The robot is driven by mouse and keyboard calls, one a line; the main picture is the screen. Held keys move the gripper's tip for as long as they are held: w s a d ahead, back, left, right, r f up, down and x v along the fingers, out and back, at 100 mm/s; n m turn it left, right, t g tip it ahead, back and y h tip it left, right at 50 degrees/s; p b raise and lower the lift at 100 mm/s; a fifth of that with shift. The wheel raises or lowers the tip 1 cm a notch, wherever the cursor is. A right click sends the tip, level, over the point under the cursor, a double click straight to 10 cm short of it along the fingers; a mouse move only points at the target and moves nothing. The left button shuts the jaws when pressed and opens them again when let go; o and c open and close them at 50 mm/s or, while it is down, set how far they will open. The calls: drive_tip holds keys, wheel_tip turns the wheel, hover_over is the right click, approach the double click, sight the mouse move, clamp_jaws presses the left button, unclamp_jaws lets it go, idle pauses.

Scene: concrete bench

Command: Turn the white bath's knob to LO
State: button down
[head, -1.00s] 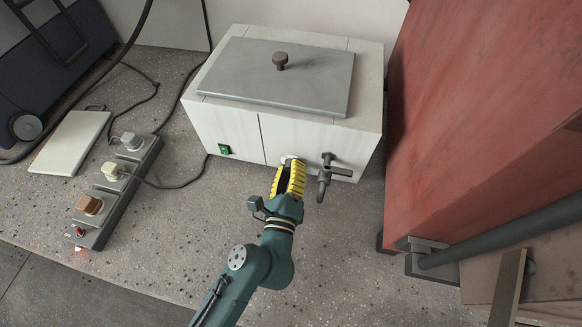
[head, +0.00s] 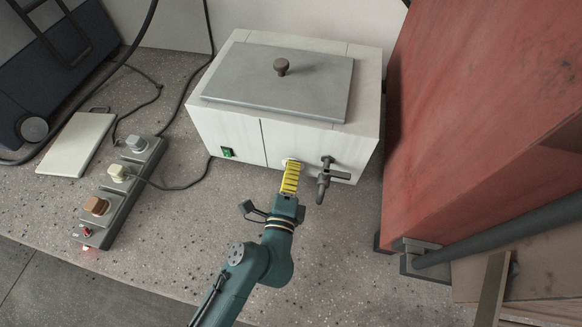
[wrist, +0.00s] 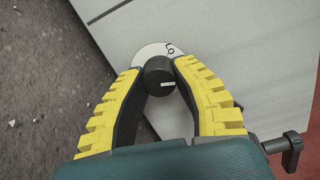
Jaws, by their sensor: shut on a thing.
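The white bath (head: 225,125) stands on the bench with its grey lid on. Its dark round knob (wrist: 158,75) sits on a white dial disc (wrist: 146,52) on the front face. My gripper (head: 291,165) is at the front face, and its yellow fingers are shut on the knob from both sides. In the wrist view a short white mark (wrist: 167,84) shows on the knob, pointing roughly right. The LO label (wrist: 171,48) is on the disc above the knob, away from that mark. The fingers hide part of the disc.
A grey tap (head: 327,176) juts from the bath's front, close to the right of my gripper. A green switch (head: 227,152) is at the left. A power strip (head: 120,190) with cables lies further left. A red box (head: 460,110) stands at the right.

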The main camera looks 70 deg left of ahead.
drive_tip(key=n+p, duration=0.1)
drive_tip(key=n, duration=1)
drive_tip(key=shift+r+t+h, duration=0.15)
drive_tip(key=shift+t+h, duration=0.15)
drive_tip(key=shift+h, duration=0.1)
drive_tip(key=shift+n, duration=0.4)
drive_tip(key=shift+r, duration=0.1)
drive_tip(key=c, duration=0.7)
unclamp_jaws()
drive_tip(key=shift+c, duration=0.2)
drive_tip(key=v, duration=1)
drive_tip(key=shift+s+d, duration=0.15)
drive_tip(key=shift+d, duration=0.25)
drive_tip(key=shift+s+d, duration=0.4)
drive_tip(key=shift+d, duration=0.05)
